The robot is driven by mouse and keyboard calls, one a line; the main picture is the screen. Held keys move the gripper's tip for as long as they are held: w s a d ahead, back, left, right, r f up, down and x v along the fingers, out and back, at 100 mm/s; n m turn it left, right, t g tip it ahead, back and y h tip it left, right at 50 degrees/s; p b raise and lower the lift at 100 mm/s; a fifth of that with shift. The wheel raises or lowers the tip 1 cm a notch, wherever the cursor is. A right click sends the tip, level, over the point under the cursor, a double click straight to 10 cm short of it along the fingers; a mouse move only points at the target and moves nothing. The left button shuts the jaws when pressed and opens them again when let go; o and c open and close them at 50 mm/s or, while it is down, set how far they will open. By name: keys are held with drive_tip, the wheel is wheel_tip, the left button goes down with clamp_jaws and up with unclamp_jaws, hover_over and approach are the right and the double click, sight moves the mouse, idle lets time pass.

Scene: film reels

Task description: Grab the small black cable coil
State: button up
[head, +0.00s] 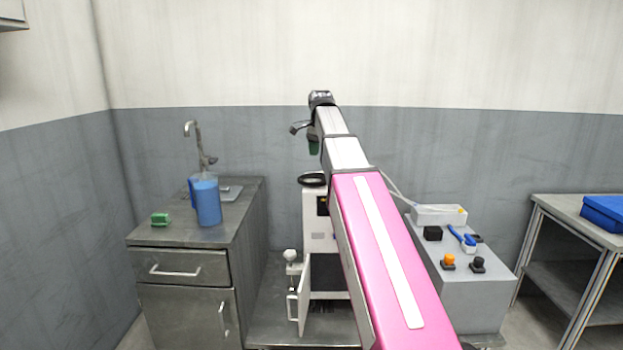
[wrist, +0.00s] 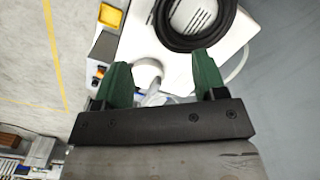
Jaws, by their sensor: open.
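The black cable coil (head: 311,185) lies on top of a white machine in the head view, partly beside my pink and white arm. In the wrist view the coil (wrist: 190,43) is a dark ring at the top edge, cut off by the frame. My gripper (wrist: 160,66) has green fingers spread wide with nothing between them. The coil lies beyond the fingertips, nearer the right finger, apparently without contact. In the head view my gripper (head: 313,148) hangs above the coil, with only part of a green finger showing.
The white machine (head: 318,225) has an open door (head: 304,295) at its lower front. A sink counter with a blue jug (head: 207,203) and green block (head: 160,220) stands left.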

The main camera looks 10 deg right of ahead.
hover_over(321, 180)
drive_tip(key=f, duration=0.5)
drive_tip(key=shift+s+a, duration=0.2)
drive_tip(key=shift+a, duration=0.05)
drive_tip(key=shift+w+d+f, duration=0.1)
drive_tip(key=shift+f, duration=1.3)
drive_tip(key=shift+w+d+f, duration=0.1)
drive_tip(key=shift+f, duration=1.3)
drive_tip(key=c, duration=1.1)
